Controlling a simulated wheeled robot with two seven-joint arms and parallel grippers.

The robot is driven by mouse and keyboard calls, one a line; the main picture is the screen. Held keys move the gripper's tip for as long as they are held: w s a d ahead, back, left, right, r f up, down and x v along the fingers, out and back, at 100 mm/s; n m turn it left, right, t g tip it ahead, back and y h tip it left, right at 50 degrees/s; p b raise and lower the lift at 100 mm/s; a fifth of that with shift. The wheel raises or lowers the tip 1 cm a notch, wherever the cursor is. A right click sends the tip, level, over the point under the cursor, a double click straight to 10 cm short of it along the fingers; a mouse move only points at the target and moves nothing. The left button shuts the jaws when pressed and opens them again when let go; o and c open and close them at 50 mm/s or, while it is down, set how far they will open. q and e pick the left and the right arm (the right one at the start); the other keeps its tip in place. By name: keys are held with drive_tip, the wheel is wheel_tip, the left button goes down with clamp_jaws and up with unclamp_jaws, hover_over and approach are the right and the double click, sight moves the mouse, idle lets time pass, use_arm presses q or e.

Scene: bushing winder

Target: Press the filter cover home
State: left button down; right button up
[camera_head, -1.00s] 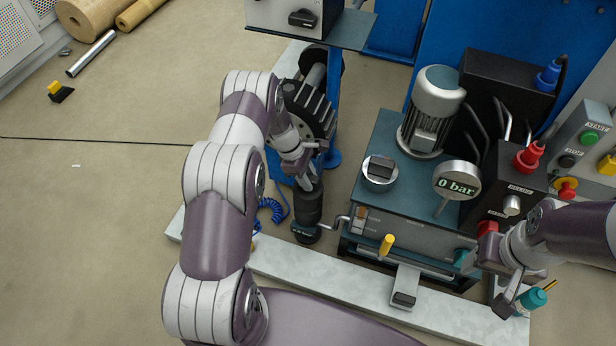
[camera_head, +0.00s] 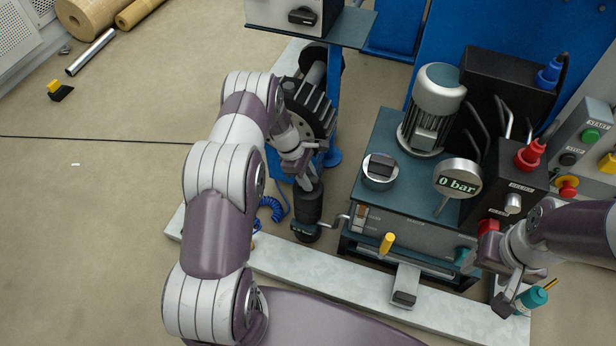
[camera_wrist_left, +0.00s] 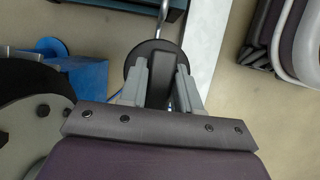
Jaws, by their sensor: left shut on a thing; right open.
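A black round cover with a raised bar across it (camera_wrist_left: 156,62) sits at the top of an upright black cylinder (camera_head: 306,208), left of the teal tank. I take this to be the filter cover. My left gripper (camera_head: 311,184) reaches down to it from above. In the left wrist view its two grey fingers (camera_wrist_left: 160,88) are closed on the bar. The cover's seam is hidden, so I cannot tell how deep it sits. My right gripper (camera_head: 508,292) is open at the lower right, beside a teal bottle-like part (camera_head: 530,300).
The teal tank (camera_head: 400,205) carries a motor (camera_head: 432,108), a round cap with a dark handle (camera_head: 380,171) and a gauge reading 0 bar (camera_head: 458,178). A crank rod (camera_head: 337,220) lies close right of the cylinder. A gear-like wheel (camera_head: 312,108) stands behind my left gripper.

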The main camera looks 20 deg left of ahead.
use_arm(q)
drive_tip(key=shift+f, duration=0.2)
drive_tip(key=c, duration=0.7)
unclamp_jaws()
drive_tip(key=p+v, duration=0.5)
drive_tip(key=v, duration=0.7)
drive_tip(key=shift+a+r, duration=0.15)
drive_tip(key=shift+r, duration=0.15)
